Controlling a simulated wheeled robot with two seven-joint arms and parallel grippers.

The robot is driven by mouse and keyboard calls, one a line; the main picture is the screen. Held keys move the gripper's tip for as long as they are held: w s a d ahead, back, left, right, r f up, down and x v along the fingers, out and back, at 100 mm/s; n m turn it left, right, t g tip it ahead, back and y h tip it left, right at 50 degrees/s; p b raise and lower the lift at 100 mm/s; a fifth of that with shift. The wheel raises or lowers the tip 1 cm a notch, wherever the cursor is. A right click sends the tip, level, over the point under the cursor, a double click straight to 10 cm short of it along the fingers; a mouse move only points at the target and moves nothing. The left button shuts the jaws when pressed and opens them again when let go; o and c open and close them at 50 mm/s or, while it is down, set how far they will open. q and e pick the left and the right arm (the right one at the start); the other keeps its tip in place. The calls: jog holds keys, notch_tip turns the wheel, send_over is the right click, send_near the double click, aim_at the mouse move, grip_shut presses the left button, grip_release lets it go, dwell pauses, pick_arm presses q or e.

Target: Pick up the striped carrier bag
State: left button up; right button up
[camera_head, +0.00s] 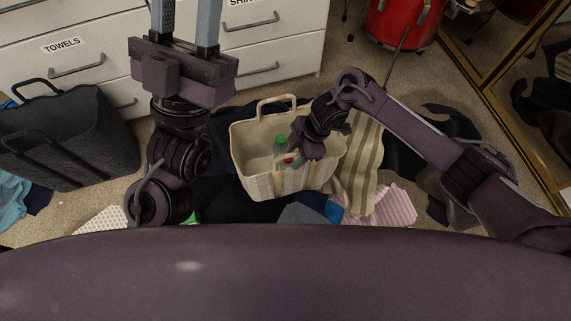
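The striped carrier bag (258,184), cream with faint stripes, stands open on the floor in the centre, its back handle upright. A bottle with a green cap (280,141) shows inside it. My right gripper (290,160) points down at the bag's opening, close to the front rim and right of the bottle. Its fingers are small and partly hidden, so I cannot tell whether they grip anything. My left gripper (185,15) is raised high at the upper left, fingers wide apart and empty, tips cut off by the frame edge.
A dark grey bag (70,135) stands at left, before white drawers (60,50). A cream-and-brown striped cloth (358,165) lies right of the carrier bag. A pink striped cloth (385,208) and dark clothes surround it. A red drum (398,22) and gold-framed mirror (500,100) are behind.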

jog(key=shift+f, duration=0.25)
dwell(0.4)
grip_shut()
dwell(1.3)
